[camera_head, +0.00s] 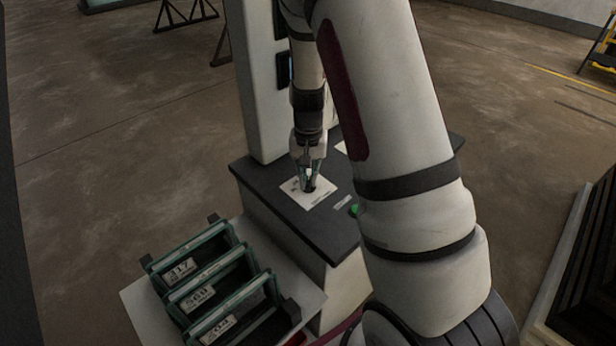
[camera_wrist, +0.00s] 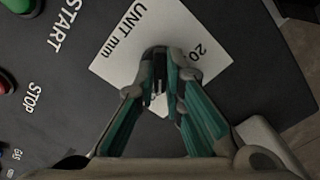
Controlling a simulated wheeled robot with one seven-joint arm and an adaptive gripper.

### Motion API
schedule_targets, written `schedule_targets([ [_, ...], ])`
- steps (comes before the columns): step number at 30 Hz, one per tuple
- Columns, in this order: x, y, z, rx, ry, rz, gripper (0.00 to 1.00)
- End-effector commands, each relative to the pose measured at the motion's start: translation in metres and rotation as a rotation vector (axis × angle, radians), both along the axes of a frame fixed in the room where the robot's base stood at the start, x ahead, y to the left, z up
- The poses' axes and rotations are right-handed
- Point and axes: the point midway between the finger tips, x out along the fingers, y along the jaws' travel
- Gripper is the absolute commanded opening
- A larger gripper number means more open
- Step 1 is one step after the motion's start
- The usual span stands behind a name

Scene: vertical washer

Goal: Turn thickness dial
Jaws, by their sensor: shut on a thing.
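The thickness dial is a small dark knob (camera_wrist: 158,62) on a white square plate (camera_wrist: 120,50) marked "UNIT mm" and "20" in the wrist view. In the head view the plate (camera_head: 318,199) lies on the dark top of the machine. My gripper (camera_head: 308,186) points down over the plate with its fingertips at the dial. In the wrist view my gripper (camera_wrist: 160,75) has its green-sided fingers closed around the knob. The fingers hide most of the dial and part of the plate's scale.
A green start button (camera_wrist: 15,5) and a red stop button (camera_wrist: 5,85) sit beside the plate. A white column (camera_head: 262,90) rises behind the machine's dark top (camera_head: 320,235). A rack of numbered slots (camera_head: 215,285) stands in front, to the left.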

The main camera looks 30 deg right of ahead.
Motion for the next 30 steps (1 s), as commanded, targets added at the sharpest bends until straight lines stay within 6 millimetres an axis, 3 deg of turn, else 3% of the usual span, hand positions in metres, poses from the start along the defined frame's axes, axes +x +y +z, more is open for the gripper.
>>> schedule_targets([
  [12,0.0002,-0.0003,0.0002,-0.001,-0.001,-0.192,0.00],
  [28,0.0002,-0.0002,0.0003,0.000,-0.001,-0.218,0.00],
  [30,0.0002,-0.0002,0.0003,0.000,-0.001,-0.218,0.23],
])
